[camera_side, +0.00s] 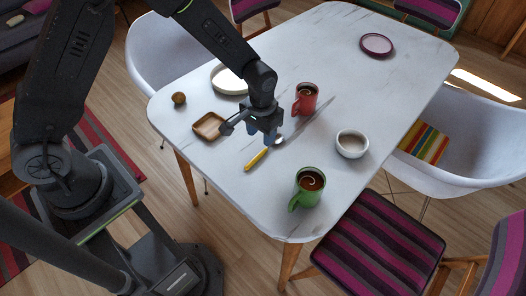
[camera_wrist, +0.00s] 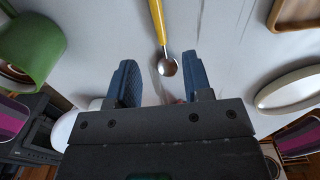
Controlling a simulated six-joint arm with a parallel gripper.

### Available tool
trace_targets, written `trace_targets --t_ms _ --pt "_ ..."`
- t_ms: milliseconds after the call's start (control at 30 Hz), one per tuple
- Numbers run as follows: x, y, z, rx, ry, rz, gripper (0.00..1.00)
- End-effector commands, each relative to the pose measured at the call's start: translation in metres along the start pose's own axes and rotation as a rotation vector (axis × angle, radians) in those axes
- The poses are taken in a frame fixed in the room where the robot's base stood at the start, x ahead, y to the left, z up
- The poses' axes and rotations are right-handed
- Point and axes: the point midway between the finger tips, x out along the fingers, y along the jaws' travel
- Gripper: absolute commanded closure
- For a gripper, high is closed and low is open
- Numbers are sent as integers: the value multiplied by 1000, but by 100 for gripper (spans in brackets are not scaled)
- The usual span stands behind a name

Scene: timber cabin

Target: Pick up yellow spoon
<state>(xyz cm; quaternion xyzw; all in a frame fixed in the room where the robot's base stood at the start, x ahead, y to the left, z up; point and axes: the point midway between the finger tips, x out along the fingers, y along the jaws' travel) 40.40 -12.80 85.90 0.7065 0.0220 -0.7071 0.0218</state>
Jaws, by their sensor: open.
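The yellow spoon (camera_side: 257,158) lies on the white table (camera_side: 240,195), with its yellow handle pointing to the lower left and its metal bowl at the upper right end. In the wrist view the yellow spoon (camera_wrist: 159,25) runs down from the top edge, and its bowl lies near the tip of the right-hand finger. My gripper (camera_side: 257,138) is over the table, right by the spoon. In the wrist view my gripper (camera_wrist: 158,75) has its two blue fingers apart with nothing held between them. I cannot tell its exact height above the table.
A green mug (camera_side: 309,187), a red mug (camera_side: 305,98) and a white bowl (camera_side: 351,144) stand near the spoon. A wooden tray (camera_side: 196,127), a white plate (camera_side: 215,80) and a brown ball (camera_side: 179,98) are left. A purple plate (camera_side: 377,37) lies far back; table around it is clear.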

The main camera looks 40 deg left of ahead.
Motion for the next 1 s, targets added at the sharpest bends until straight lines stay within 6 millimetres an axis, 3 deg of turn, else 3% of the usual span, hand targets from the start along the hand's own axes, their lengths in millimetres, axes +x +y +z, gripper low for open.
trace_targets --t_ms 100,333,600,900,1000 --pt "16 0 0 0 -1 0 54" --pt "32 0 0 0 -2 0 54" --pt "69 -1 -2 0 -2 0 54" --pt "74 0 -2 0 2 1 54" --pt "73 0 -2 0 1 0 63"
